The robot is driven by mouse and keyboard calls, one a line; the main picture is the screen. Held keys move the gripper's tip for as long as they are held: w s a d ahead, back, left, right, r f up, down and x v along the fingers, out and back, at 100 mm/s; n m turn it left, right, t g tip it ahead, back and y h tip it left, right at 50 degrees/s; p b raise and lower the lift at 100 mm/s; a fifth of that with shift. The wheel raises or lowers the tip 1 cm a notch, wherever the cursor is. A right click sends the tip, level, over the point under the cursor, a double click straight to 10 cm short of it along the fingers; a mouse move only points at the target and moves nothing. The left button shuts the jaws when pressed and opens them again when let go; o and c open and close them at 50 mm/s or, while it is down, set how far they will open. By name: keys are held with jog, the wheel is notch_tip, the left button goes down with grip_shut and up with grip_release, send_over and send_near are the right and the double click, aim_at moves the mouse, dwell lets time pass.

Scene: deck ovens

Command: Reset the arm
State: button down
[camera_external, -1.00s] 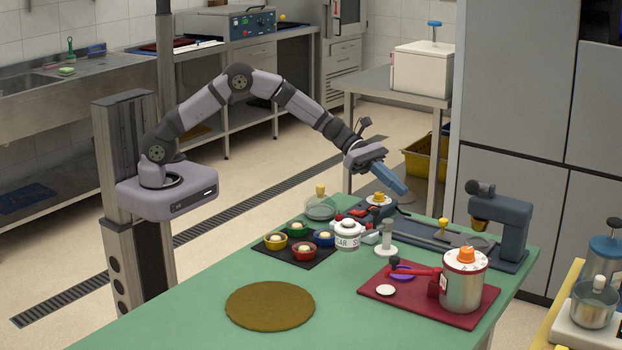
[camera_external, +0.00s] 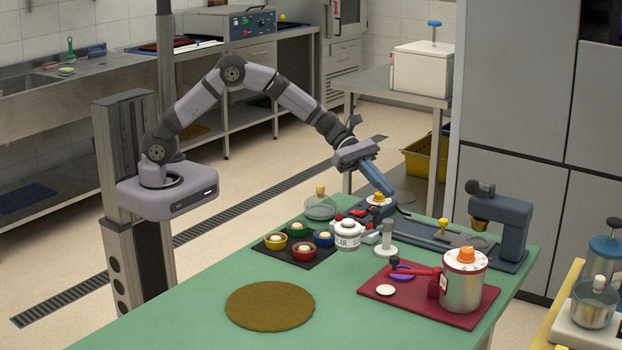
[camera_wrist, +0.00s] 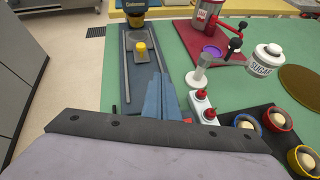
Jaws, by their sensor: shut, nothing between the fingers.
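My gripper (camera_external: 378,178) is shut and empty, above the far edge of the green table (camera_external: 210,318) in the external view. Its blue fingers slant down toward the end of the blue-grey rail device. In the wrist view the fingers of my gripper (camera_wrist: 162,97) are together, with nothing between them. They appear over the near end of the rail device (camera_wrist: 128,85). I cannot tell whether the fingertips touch anything below.
The black mat (camera_external: 290,259) holds several coloured bowls. A sugar jar (camera_external: 347,236) and a white stand (camera_external: 386,245) are close by. A red tray (camera_external: 375,295) carries a steel canister (camera_external: 463,285). A brown round mat (camera_external: 270,305) lies nearer, with clear green table around it.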

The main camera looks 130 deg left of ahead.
jog(key=s+d+m+g+h+p, duration=0.1)
jog(key=s+d+m+g, duration=0.1)
jog(key=s+d+m, duration=0.45)
jog(key=s+d+m+g+p, duration=0.2)
jog(key=d+m+g, duration=0.1)
jog(key=d, duration=0.6)
jog(key=s+d+m+g+h+p, duration=0.1)
jog(key=s+d+m+g, duration=0.1)
jog(key=s+d+m, duration=0.4)
jog(key=s+d+m+g+y+p, duration=0.2)
jog(key=s+d+m, duration=0.1)
jog(key=s+m, duration=0.5)
jog(key=s+d+m+g+y+p, duration=0.2)
jog(key=s+m, duration=0.6)
jog(key=s, duration=0.4)
jog(key=shift+d+m+g+y, duration=0.35)
jog(key=shift+d+g+y, duration=0.05)
jog(key=shift+d, duration=0.05)
